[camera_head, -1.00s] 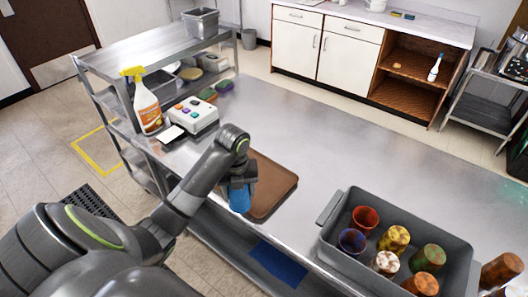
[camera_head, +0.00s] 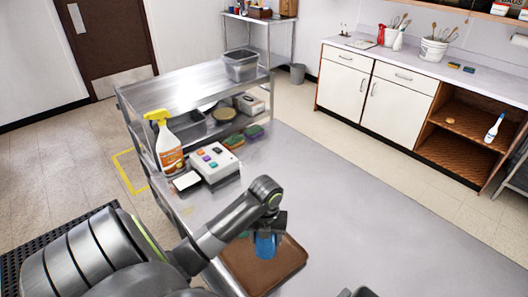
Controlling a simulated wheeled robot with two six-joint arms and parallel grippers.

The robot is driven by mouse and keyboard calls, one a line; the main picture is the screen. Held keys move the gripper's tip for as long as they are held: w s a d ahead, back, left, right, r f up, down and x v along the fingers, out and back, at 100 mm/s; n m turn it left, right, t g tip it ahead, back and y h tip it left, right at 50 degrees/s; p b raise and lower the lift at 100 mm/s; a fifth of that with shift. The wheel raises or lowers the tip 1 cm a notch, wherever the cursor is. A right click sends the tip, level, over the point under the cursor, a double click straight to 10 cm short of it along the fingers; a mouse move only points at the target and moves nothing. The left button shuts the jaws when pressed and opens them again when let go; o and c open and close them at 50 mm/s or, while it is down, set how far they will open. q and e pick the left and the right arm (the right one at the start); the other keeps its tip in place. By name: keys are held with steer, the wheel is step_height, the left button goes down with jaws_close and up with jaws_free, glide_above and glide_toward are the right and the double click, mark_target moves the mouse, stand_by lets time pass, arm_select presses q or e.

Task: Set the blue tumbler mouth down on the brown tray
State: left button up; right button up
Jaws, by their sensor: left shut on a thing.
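The blue tumbler (camera_head: 265,246) hangs below my left gripper (camera_head: 266,236), which is shut on it. In the picture it overlaps the far middle part of the brown tray (camera_head: 284,268). I cannot tell whether it touches the tray. The gripper hides its upper part, so I cannot tell which way its mouth faces. The brown tray lies flat on the steel counter near its front edge, with its left part behind my arm.
A spray bottle (camera_head: 168,147), a white button box (camera_head: 213,167) and sponges (camera_head: 244,137) stand left of the tray, by a steel shelf (camera_head: 190,88).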

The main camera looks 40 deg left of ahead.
mark_target(266, 248)
arm_select(q)
step_height(266, 248, down, 5)
steer(key=shift+r+p, duration=0.2)
steer(key=shift+p, duration=0.3)
steer(key=shift+f, duration=0.45)
steer(key=o, duration=1)
steer(key=shift+f, duration=0.1)
